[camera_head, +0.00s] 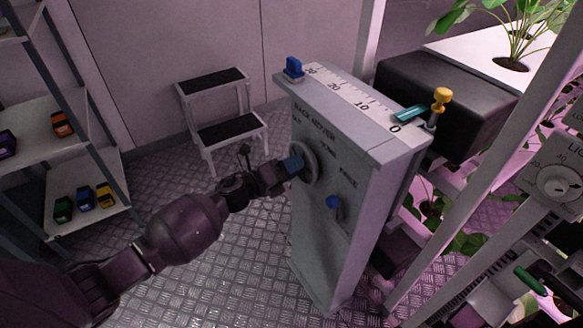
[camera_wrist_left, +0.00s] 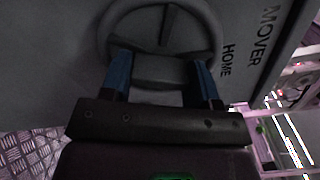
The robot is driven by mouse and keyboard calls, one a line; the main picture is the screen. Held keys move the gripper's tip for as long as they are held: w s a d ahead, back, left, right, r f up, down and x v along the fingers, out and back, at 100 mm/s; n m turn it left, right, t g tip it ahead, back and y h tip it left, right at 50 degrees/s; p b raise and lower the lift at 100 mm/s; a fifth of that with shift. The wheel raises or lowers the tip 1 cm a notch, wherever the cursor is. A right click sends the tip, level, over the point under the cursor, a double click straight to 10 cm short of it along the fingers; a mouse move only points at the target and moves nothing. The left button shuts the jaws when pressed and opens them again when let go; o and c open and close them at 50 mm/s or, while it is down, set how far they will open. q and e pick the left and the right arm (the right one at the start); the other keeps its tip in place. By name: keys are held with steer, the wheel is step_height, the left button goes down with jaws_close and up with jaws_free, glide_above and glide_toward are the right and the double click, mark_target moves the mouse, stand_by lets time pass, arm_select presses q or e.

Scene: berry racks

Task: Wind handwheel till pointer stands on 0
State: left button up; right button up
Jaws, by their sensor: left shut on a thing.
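The grey handwheel (camera_head: 310,165) is on the front face of a grey cabinet (camera_head: 330,255). My left gripper (camera_head: 293,165) comes in from the left and is shut on the wheel. In the left wrist view the gripper's blue fingers (camera_wrist_left: 161,72) sit on either side of the near part of the handwheel (camera_wrist_left: 108,32). On the cabinet top a white scale (camera_head: 345,91) runs from 30 at the far end to 0 at the near right end. A teal pointer (camera_head: 409,113) lies close to the 0; I cannot tell whether exactly on it. My right gripper is not in view.
A blue piece (camera_head: 293,68) stands at the scale's far end and a yellow-topped knob (camera_head: 441,98) beside the pointer. A step stool (camera_head: 222,108) stands behind; a shelf (camera_head: 85,190) with small coloured boxes is at left.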

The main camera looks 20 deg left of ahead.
arm_select(q)
steer(key=o, duration=0.9)
steer(key=shift+s+a, duration=0.1)
steer(key=p+v, duration=0.1)
steer(key=v, duration=0.9)
steer(key=shift+s+a, duration=0.2)
steer(key=shift+s, duration=0.05)
